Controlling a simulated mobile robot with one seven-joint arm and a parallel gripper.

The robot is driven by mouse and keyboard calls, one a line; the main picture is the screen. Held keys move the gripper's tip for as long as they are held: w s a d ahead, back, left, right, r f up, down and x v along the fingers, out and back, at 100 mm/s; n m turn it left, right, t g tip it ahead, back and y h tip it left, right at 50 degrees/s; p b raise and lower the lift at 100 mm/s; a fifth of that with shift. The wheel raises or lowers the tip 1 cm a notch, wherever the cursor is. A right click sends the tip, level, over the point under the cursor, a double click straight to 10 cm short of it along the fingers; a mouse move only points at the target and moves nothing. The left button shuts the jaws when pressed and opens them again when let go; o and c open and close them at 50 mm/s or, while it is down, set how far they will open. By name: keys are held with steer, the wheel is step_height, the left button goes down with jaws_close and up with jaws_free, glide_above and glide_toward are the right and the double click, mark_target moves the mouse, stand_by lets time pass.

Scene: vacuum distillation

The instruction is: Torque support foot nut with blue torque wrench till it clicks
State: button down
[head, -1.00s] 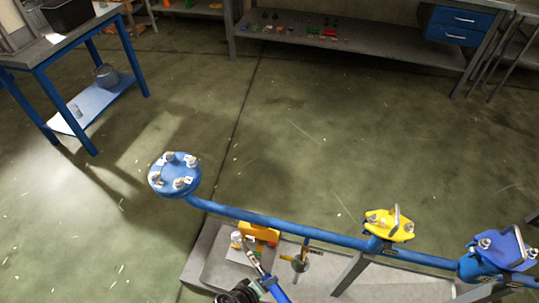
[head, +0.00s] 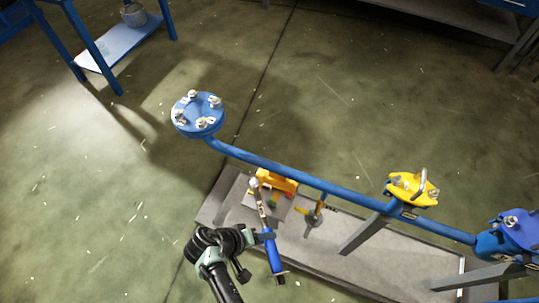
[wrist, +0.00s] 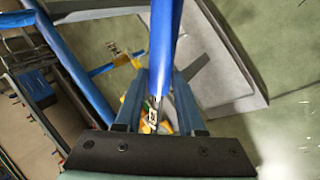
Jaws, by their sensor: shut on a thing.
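The blue torque wrench (head: 272,256) is in my gripper (head: 258,239), which is shut on its blue handle. Its silver head (head: 254,184) points away from me, beside the yellow box on the grey base. In the wrist view the blue handle (wrist: 165,45) runs between my gripper's fingers (wrist: 158,105). The support foot (head: 313,215) is right of the wrench, on the grey base under the blue pipe; its nut is too small to make out. The wrench head appears apart from the foot.
The blue pipe (head: 290,181) crosses above the base (head: 350,262) and ends left in a bolted round flange (head: 198,115). A yellow box (head: 277,180) lies on the base. A yellow flange (head: 412,188) is at right. Open floor lies behind and left.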

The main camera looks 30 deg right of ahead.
steer(key=shift+w+a+r+m, duration=0.1)
steer(key=shift+w+a+m, duration=0.15)
steer(key=shift+a+m, duration=0.25)
steer(key=shift+a+g+b, duration=0.15)
steer(key=shift+g+b, duration=0.15)
steer(key=shift+b, duration=0.05)
steer(key=shift+w+a+m+g+b, duration=0.3)
steer(key=shift+w+a+m+b, duration=0.15)
steer(key=shift+a+b, duration=0.25)
steer(key=shift+w+a+m+g+b, duration=0.3)
steer(key=shift+a+m+b, duration=0.25)
steer(key=shift+a+b, duration=0.1)
